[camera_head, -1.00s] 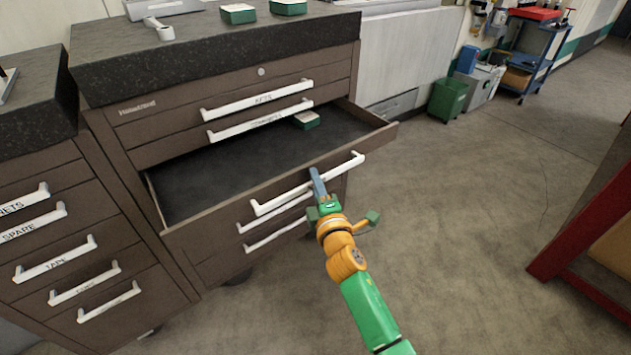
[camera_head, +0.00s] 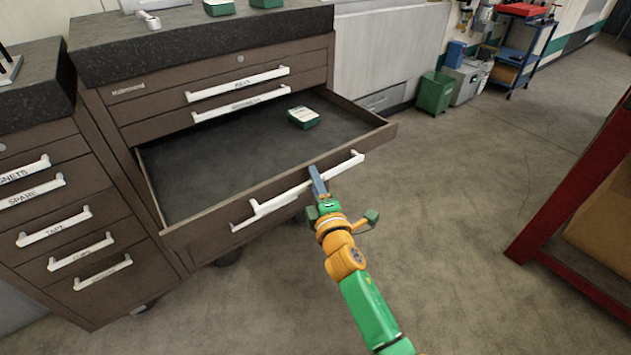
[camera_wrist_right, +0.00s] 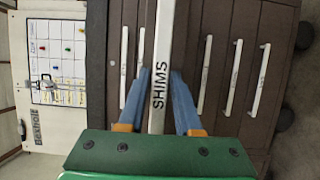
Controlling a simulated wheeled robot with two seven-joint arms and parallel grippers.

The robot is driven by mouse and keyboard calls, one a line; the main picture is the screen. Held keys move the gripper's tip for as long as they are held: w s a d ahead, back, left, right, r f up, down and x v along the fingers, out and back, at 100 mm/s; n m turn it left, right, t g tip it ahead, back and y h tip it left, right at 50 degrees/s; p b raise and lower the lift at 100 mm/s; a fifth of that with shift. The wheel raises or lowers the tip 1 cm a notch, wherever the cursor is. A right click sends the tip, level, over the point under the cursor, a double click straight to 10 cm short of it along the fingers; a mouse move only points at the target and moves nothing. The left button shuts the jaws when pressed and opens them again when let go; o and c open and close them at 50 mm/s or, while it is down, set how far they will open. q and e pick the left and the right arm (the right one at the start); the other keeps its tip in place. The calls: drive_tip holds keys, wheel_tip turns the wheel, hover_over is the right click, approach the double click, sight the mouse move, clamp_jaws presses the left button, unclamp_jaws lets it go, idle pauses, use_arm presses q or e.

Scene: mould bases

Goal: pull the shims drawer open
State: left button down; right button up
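The shims drawer (camera_head: 190,238) stands far out of the brown cabinet, its dark floor showing. Its white handle (camera_head: 344,164) runs across the front; in the right wrist view the handle (camera_wrist_right: 158,40) reads SHIMS. My right gripper (camera_head: 316,178) is at the handle, right of its middle. In the right wrist view the fingers (camera_wrist_right: 160,80) lie on both sides of the bar, close against it, and appear shut on it. A small green box with a pale top (camera_head: 303,117) lies inside the drawer near the back. My left gripper is not in view.
Two shut drawers with white handles (camera_head: 238,84) sit above. The dark countertop (camera_head: 200,45) carries green boxes. Another drawer cabinet (camera_head: 75,220) stands at the left. A red-framed bench (camera_head: 575,180) is at the right. The floor (camera_head: 450,200) between is clear.

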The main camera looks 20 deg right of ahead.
drive_tip(key=shift+o, duration=0.9)
drive_tip(key=s, duration=0.7)
drive_tip(key=shift+a+p, duration=0.2)
drive_tip(key=shift+p, duration=0.25)
